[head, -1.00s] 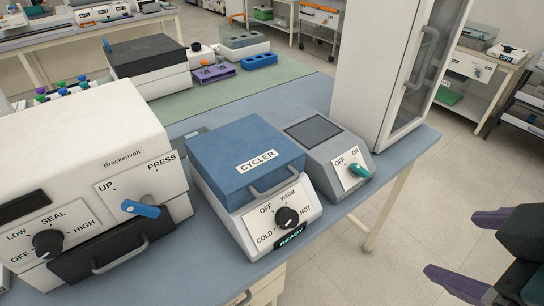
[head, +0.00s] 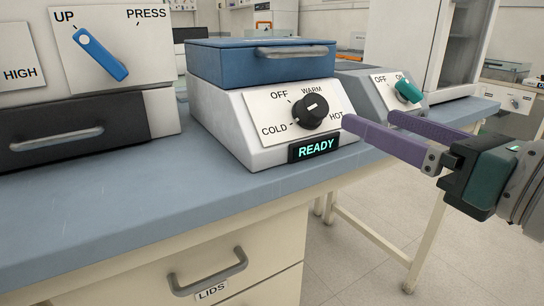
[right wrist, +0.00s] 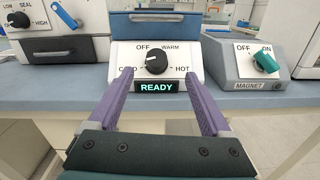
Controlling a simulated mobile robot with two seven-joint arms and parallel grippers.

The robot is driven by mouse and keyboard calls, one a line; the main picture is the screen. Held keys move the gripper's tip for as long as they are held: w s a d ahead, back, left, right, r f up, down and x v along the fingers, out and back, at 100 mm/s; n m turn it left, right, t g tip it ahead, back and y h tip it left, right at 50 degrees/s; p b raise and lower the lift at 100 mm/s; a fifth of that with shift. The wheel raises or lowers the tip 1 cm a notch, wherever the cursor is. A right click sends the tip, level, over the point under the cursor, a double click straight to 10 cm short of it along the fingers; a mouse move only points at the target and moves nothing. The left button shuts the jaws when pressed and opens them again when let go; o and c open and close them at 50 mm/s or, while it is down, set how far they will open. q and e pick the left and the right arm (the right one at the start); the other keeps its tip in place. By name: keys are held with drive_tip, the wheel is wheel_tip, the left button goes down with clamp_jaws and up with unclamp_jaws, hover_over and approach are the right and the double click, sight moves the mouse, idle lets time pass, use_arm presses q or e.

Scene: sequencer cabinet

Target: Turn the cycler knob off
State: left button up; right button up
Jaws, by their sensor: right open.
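The cycler (head: 235,115) is a white box with a blue lid (head: 262,62) and stands on the bench. Its black round knob (head: 311,112) sits on a white panel marked OFF, COLD, WARM and HOT; a small pale mark shows on its face, but I cannot tell surely which label it points to. A display (head: 315,149) below reads READY. My right gripper (head: 368,120) is open and empty, its purple fingers in front of the panel, to the right of the knob in the head view. In the right wrist view, the knob (right wrist: 157,62) appears between the fingertips, apart from them. My left gripper is out of view.
The magnet box with a teal knob (head: 407,91) stands right of the cycler. A machine with a blue lever (head: 101,55) and a grey drawer handle (head: 57,139) stands left. A drawer marked LIDS (head: 208,275) is below the bench top (head: 120,215).

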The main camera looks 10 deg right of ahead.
sight(320, 110)
drive_tip(key=shift+n+y, duration=0.3)
drive_tip(key=shift+n, duration=0.3)
drive_tip(key=x, duration=0.3)
drive_tip(key=f+x, duration=0.1)
drive_tip(key=x, duration=0.6)
drive_tip(key=shift+a+f, duration=0.2)
drive_tip(key=shift+s+p, duration=0.1)
drive_tip(key=shift+p, duration=0.2)
clamp_jaws()
